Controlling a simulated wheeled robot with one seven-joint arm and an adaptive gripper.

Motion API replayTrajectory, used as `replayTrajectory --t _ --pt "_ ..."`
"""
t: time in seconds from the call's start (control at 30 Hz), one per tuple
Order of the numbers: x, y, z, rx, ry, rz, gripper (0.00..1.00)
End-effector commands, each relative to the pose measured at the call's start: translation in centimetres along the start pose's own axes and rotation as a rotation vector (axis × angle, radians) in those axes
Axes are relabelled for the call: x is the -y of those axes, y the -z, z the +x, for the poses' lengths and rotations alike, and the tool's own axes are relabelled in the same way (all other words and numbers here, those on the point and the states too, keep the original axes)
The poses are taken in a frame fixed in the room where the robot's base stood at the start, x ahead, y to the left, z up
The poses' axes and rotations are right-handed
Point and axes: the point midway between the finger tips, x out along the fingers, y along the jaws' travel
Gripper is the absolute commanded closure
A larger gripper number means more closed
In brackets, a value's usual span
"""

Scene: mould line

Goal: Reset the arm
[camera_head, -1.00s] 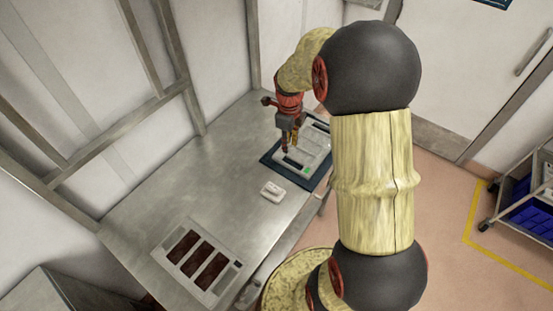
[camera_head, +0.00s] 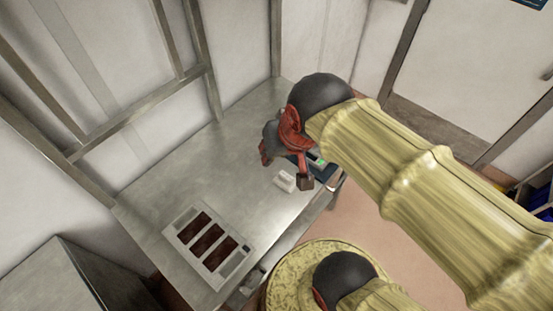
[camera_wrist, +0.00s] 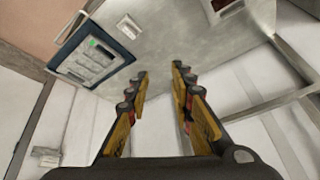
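My gripper (camera_wrist: 160,76) is open in the wrist view, with its two yellow and dark fingers apart and nothing between them. Past the fingertips lie the bare metal table and the pale wall.
A metal table (camera_head: 180,185) holds a pale tray with dark slots (camera_head: 173,232) and a small white box (camera_head: 285,181). A grey device with a green light (camera_wrist: 92,56) sits on a dark blue mat, mostly hidden in the head view by my arm. Walls stand behind.

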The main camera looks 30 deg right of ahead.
Motion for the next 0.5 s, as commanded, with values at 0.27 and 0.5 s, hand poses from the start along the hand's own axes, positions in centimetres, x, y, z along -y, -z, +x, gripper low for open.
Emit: replayTrajectory --t 0.27,0.5 --pt "0.7 -2.2 -1.3 -0.038 0.025 -0.245 0.77" --pt "0.7 -2.2 -1.3 -0.038 0.025 -0.25 0.77"
